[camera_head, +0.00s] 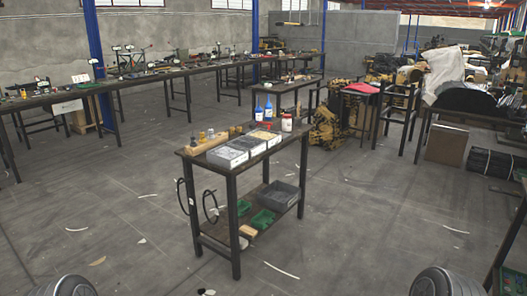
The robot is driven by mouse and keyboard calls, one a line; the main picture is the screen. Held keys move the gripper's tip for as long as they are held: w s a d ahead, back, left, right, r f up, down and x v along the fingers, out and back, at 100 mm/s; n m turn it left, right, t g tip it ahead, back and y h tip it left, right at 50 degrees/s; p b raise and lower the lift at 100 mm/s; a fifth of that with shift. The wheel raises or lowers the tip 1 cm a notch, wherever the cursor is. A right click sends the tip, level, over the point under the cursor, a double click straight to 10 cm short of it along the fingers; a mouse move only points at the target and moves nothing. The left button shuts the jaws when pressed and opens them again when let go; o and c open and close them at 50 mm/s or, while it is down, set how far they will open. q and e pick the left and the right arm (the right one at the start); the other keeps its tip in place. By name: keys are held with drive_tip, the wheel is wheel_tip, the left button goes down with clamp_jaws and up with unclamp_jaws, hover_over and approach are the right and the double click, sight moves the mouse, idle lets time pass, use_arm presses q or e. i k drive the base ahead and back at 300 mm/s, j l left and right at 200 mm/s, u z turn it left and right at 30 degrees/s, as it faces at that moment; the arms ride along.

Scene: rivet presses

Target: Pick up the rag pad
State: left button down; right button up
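I cannot make out a rag pad for certain. A flat red cloth-like item (362,88) lies on a dark stool behind the near table, to the right of it. The near dark table (184,152) carries white boxes (228,157) with grey and yellowish contents, blue bottles (258,112), a white jar (287,123) and small yellow containers. Neither gripper shows; only rounded grey parts, apparently mine, show at the bottom left and bottom right edges.
The near table's lower shelf holds a grey bin (279,196) and green trays (262,219). Black loops (210,207) hang at its left end. Long workbenches (150,76) run along the left. Yellow machinery (325,130) stands behind right. Open floor surrounds the table, with scattered scraps.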

sight(243, 243)
drive_tip(key=i+z, duration=0.3)
drive_tip(key=i, duration=0.75)
drive_tip(key=i+l+u, duration=0.15)
drive_tip(key=i+u, duration=0.35)
drive_tip(key=i+l+u, duration=0.25)
drive_tip(key=u, duration=0.25)
drive_tip(key=i+l+u, duration=0.75)
drive_tip(key=l+u, duration=0.35)
drive_tip(key=l, duration=0.05)
